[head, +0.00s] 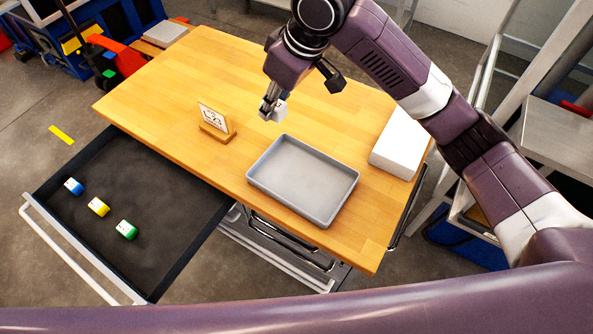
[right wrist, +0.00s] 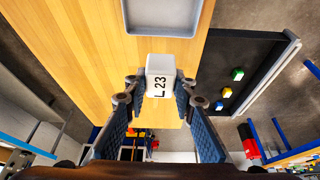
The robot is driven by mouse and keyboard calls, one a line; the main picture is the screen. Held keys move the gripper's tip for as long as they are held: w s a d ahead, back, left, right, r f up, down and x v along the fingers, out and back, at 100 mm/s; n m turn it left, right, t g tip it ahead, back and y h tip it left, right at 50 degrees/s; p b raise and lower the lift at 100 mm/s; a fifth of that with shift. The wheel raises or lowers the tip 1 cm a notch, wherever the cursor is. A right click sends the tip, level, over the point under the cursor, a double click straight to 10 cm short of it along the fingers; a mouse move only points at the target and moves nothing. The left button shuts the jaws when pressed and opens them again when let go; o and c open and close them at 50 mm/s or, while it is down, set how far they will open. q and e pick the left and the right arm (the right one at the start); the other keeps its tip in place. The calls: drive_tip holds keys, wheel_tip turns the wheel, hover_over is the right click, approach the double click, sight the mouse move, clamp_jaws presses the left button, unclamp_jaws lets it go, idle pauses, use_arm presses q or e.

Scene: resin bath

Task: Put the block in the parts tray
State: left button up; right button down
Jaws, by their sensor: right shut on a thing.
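My right gripper (head: 271,100) is shut on a small white block (head: 279,110), holding it above the wooden table, behind the grey parts tray. In the right wrist view the block (right wrist: 160,74) sits between the blue-padded fingers of the gripper (right wrist: 158,95), and its face reads "L 23". The parts tray (head: 327,213) lies empty on the table, to the front right of the block. Its edge also shows at the top of the right wrist view (right wrist: 160,31). My left gripper is not in view.
A card in a wooden stand (head: 213,120) stands left of the tray. A white box (head: 400,145) lies at the table's right side. The open drawer (head: 165,185) holds a blue, a yellow and a green block. The table (head: 185,80) is clear at the back left.

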drive_tip(key=p, duration=0.2)
hover_over(276, 165)
drive_tip(key=d, duration=0.1)
drive_tip(key=f, duration=1)
drive_tip(key=s+f, duration=0.1)
drive_tip(key=f, duration=0.3)
drive_tip(key=shift+d+f, duration=0.1)
drive_tip(key=shift+f, duration=0.3)
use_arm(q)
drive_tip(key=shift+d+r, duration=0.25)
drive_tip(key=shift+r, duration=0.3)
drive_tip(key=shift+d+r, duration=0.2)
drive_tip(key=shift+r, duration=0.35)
use_arm(e)
drive_tip(key=shift+w+f, duration=0.1)
drive_tip(key=shift+f, duration=2.25)
drive_tip(key=shift+f, duration=0.1)
drive_tip(key=c, duration=1.6)
unclamp_jaws()
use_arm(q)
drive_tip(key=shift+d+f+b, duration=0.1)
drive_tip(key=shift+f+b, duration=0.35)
use_arm(e)
drive_tip(key=v, duration=1.2)
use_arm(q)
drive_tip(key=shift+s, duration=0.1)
